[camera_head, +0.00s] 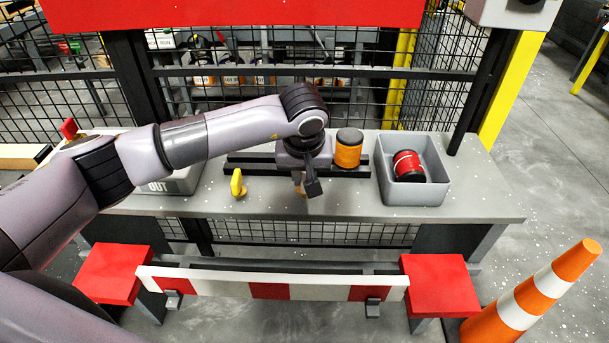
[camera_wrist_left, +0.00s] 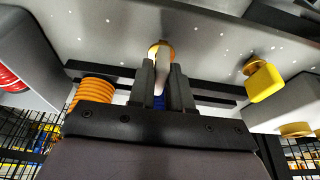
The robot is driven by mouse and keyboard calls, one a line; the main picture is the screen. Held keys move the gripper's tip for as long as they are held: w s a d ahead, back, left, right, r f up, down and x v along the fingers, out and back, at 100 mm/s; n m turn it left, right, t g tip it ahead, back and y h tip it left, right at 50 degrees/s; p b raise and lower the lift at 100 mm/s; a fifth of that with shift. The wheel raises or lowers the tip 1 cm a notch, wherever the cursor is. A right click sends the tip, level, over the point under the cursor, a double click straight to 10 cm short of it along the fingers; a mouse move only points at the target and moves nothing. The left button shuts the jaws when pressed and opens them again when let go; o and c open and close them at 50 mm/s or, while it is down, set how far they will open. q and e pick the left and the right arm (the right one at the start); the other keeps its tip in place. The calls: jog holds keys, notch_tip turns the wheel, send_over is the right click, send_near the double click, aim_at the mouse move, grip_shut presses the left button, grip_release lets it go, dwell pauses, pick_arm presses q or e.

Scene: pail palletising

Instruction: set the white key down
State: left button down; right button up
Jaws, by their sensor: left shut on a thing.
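My left gripper (camera_head: 308,187) is low over the grey worktop, near its middle. In the wrist view its fingers (camera_wrist_left: 160,85) are shut on the white key (camera_wrist_left: 159,56), which shows as a pale strip between them. The far end of the key is at a round brass-coloured piece (camera_wrist_left: 160,46) on the worktop; I cannot tell whether it is seated in it. The fingers hide most of the key in the head view. My right gripper is not in view.
A yellow key (camera_head: 237,180) stands upright left of the gripper. An orange spool (camera_head: 348,148) stands on the black rail, close to my wrist's right. A grey box marked OUT (camera_head: 182,182) is at left. Mesh fencing stands behind.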

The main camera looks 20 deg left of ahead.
pick_arm(q)
jog(key=shift+f, duration=0.4)
jog(key=shift+f, duration=0.2)
jog(key=c, duration=1.1)
grip_release()
jog(key=shift+r, duration=0.1)
jog(key=shift+o, duration=0.2)
